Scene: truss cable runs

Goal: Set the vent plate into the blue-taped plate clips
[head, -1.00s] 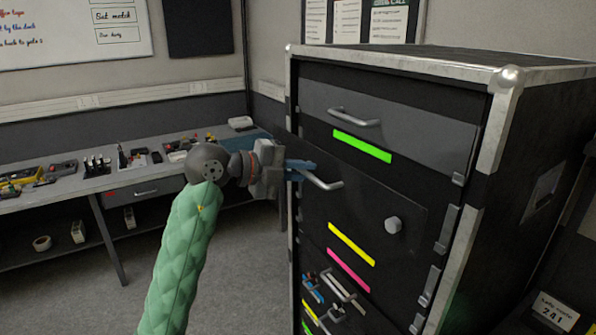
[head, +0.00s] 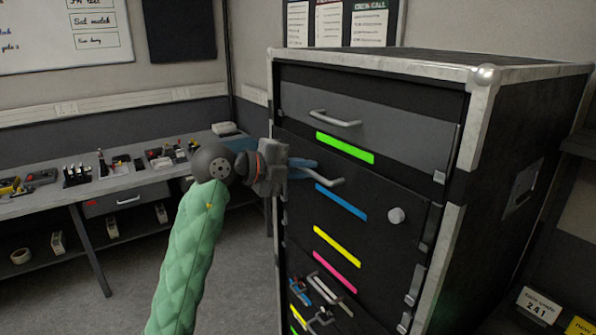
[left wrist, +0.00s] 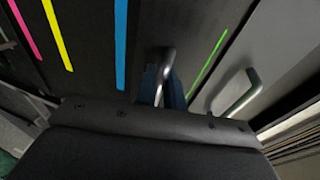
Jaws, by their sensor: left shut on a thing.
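The vent plate (head: 378,190) is a dark panel with a metal bar handle (head: 325,181) at its left and a round pale knob (head: 396,215) at its right. It lies close against the front of the black case. My left gripper (head: 303,171) is shut on the handle, and its blue fingers (left wrist: 174,92) show around the bar in the left wrist view. The blue tape (head: 341,201) shows in full below the handle; it also shows in the left wrist view (left wrist: 120,45). The clips themselves are too dark to make out, so I cannot tell how the plate sits in them. My right gripper is out of view.
The case (head: 478,120) has a grey drawer (head: 400,135) above the plate, with green tape (head: 345,147) under its handle. Yellow (head: 336,245) and pink (head: 334,271) tapes lie lower. A workbench (head: 120,180) with small items stands behind at left. Open floor lies left of the case.

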